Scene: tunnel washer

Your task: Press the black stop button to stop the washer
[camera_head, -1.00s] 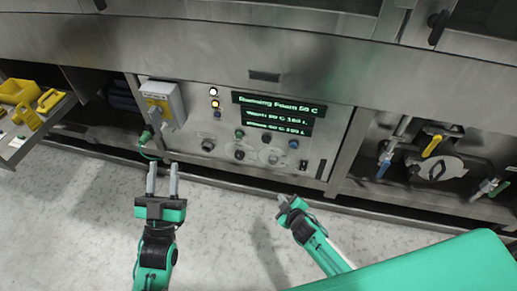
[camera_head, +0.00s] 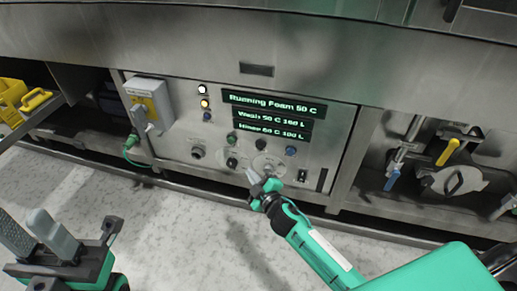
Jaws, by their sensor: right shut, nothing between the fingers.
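Another black button or knob (camera_head: 232,163) sits lower, below the green one. I cannot read which black one is the stop. My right gripper (camera_head: 251,176) is shut and empty, its tip in front of the panel's lower part, just right of and below the lower black control; contact cannot be told. My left gripper (camera_head: 35,228) is open and empty at the lower left, away from the panel.
A grey switch box (camera_head: 150,103) is left of the buttons. Yellow items (camera_head: 30,100) lie on a shelf at far left. Valves with yellow and blue handles (camera_head: 448,152) are at right. The floor in front is clear.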

